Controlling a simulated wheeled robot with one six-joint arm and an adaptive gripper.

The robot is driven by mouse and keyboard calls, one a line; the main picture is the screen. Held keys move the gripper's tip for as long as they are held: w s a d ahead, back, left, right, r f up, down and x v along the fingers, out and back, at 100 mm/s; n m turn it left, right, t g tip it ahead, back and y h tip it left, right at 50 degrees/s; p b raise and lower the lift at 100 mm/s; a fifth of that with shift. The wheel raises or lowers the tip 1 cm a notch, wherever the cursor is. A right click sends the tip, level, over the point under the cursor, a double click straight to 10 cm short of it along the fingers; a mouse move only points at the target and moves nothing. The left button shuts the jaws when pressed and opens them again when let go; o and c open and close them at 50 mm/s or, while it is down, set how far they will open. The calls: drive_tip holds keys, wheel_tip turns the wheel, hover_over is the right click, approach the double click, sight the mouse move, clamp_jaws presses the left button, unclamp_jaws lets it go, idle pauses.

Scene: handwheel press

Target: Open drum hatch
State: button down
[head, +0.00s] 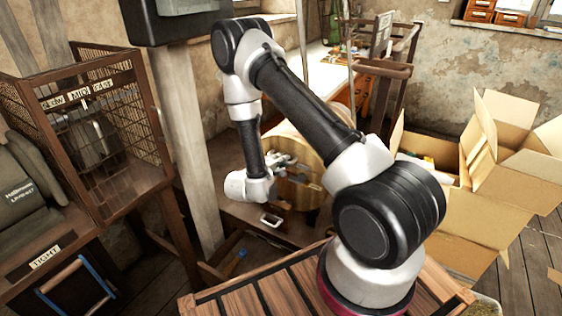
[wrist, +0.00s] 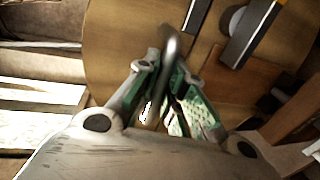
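The drum (head: 303,196) has a round wooden face and sits low behind my arm, partly hidden by it. In the wrist view the light-brown wooden face (wrist: 115,40) of the drum fills the upper middle. A curved grey metal handle (wrist: 171,46) stands out from it toward me. My gripper (wrist: 165,68) has its green-padded fingers close together, one on each side of the handle, and looks shut on it. The exact contact is partly hidden by the fingers. In the head view my gripper (head: 288,161) is at the drum's face. I see no clear gap around the hatch.
Dark metal strips (wrist: 250,32) lie across the drum face at the upper right of the wrist view. A wooden post (head: 183,140) stands left of my arm, beside a mesh cage (head: 110,130). Open cardboard boxes (head: 480,222) stand at the right. A slatted wooden surface (head: 255,300) is in front.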

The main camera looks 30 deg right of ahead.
drive_tip(key=shift+r, duration=0.1)
drive_tip(key=shift+w+a+r+n, duration=0.15)
drive_tip(key=shift+r+n, duration=0.15)
drive_tip(key=shift+r, duration=0.1)
drive_tip(key=w+a+r+n, duration=0.1)
drive_tip(key=r, duration=0.1)
drive_tip(key=w+a+r+n+g, duration=0.1)
drive_tip(key=r+n, duration=0.1)
drive_tip(key=r, duration=0.1)
drive_tip(key=w+r+n+h, duration=0.1)
drive_tip(key=w+r+n, duration=0.1)
drive_tip(key=r, duration=0.1)
drive_tip(key=shift+w+a+g, duration=0.1)
drive_tip(key=shift+a+g, duration=0.2)
drive_tip(key=shift+a, duration=0.1)
drive_tip(key=w+a+r+n+h, duration=0.2)
drive_tip(key=w+a+r+n, duration=0.2)
drive_tip(key=w+a+n, duration=0.2)
drive_tip(key=shift+w+a+r+n+g, duration=0.25)
drive_tip(key=shift+w+n, duration=0.75)
drive_tip(key=shift+w, duration=0.9)
